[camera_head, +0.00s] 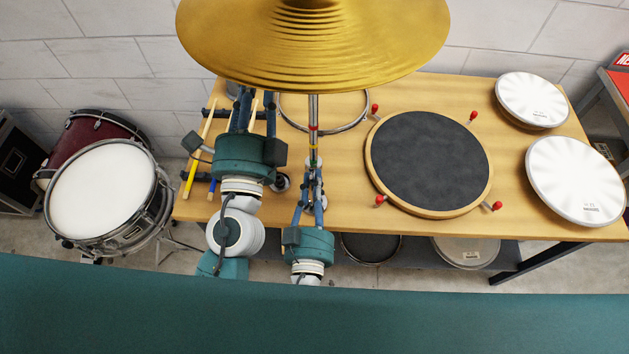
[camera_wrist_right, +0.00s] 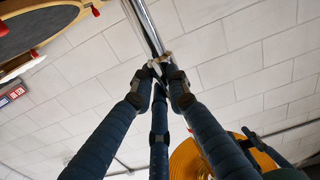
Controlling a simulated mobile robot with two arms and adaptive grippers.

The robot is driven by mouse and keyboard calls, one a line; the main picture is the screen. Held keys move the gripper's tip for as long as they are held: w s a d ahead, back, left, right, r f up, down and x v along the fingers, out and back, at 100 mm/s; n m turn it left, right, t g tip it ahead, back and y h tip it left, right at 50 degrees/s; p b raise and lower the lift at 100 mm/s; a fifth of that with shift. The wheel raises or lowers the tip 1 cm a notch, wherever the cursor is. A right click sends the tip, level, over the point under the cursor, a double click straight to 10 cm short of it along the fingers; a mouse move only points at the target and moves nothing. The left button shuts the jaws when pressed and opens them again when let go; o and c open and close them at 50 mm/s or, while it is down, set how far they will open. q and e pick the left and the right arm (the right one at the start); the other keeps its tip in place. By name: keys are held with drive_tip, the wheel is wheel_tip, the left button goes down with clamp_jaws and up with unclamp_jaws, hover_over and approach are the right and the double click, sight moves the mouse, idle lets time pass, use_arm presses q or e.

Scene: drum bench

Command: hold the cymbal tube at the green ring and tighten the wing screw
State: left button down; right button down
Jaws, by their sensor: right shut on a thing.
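The cymbal tube (camera_head: 313,108) stands upright below the gold cymbal (camera_head: 310,50). A red band and, lower, a green ring (camera_head: 313,147) show on it. My right gripper (camera_head: 314,162) is shut on the tube just below or at the green ring; I cannot tell exactly which. In the right wrist view its fingers meet (camera_wrist_right: 158,70) around the chrome tube (camera_wrist_right: 145,25), with a small pale part between the tips. I cannot make out the wing screw clearly. My left gripper (camera_head: 253,108) is left of the tube, apart from it, fingers spread and seemingly empty.
Drumsticks (camera_head: 198,150) lie on the wooden bench (camera_head: 350,185) left of and under my left gripper. A dark round pad (camera_head: 430,163) with red knobs lies right of the tube. A metal hoop (camera_head: 345,127) is behind it. White drumheads (camera_head: 575,180) stand at the right end.

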use_arm(q)
drive_tip(key=shift+a+r, duration=0.2)
drive_tip(key=shift+r, duration=0.05)
use_arm(e)
drive_tip(key=shift+d+f, duration=0.3)
drive_tip(key=shift+f, duration=0.1)
drive_tip(key=c, duration=1.7)
unclamp_jaws()
use_arm(q)
drive_tip(key=shift+d, duration=0.1)
use_arm(e)
drive_tip(key=shift+a+r, duration=0.1)
drive_tip(key=shift+r, duration=0.05)
drive_tip(key=s, duration=1.1)
drive_tip(key=shift+s, duration=0.4)
use_arm(q)
drive_tip(key=c, duration=1.4)
unclamp_jaws()
drive_tip(key=shift+r, duration=0.1)
drive_tip(key=shift+s, duration=0.2)
use_arm(e)
drive_tip(key=shift+s, duration=0.1)
drive_tip(key=shift+a, duration=0.1)
